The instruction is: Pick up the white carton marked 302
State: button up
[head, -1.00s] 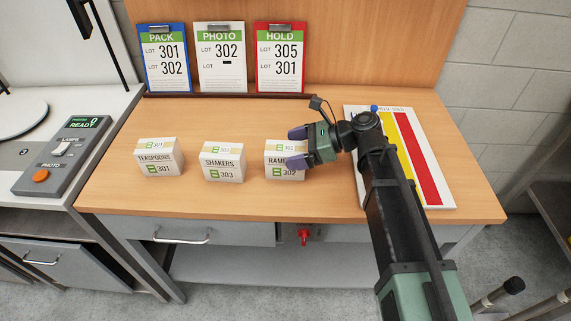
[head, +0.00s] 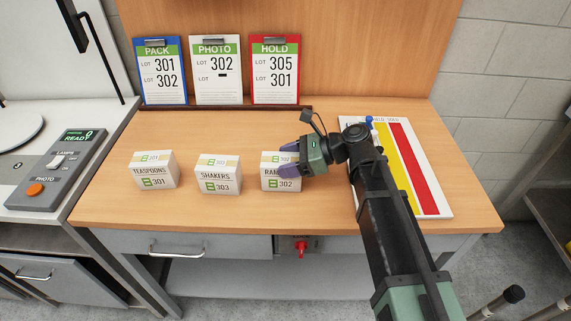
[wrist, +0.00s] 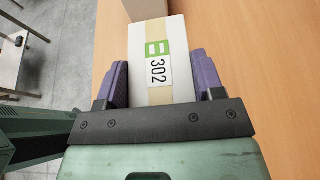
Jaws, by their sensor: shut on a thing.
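The white carton marked 302 (head: 282,184) stands upright at the right end of a row of three cartons on the wooden table. Its label begins "RAM"; the rest is behind my gripper. My gripper (head: 290,168) reaches it from the right and is shut on it. In the wrist view, the purple fingers lie along both sides of the carton (wrist: 157,45), and its 302 label faces the camera. I cannot tell for sure whether its base touches the table.
Carton 303, SHAKERS (head: 219,175), and carton 301, TEASPOONS (head: 155,170), stand to the left. Three clipboards, PACK (head: 162,88), PHOTO (head: 217,88) and HOLD (head: 274,90), lean at the back. A striped board (head: 430,195) lies right, partly behind my arm. A control box (head: 55,170) is far left.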

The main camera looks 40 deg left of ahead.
notch_tip(320, 180, up, 20)
jog(key=p, duration=1.9)
jog(key=shift+p, duration=0.4)
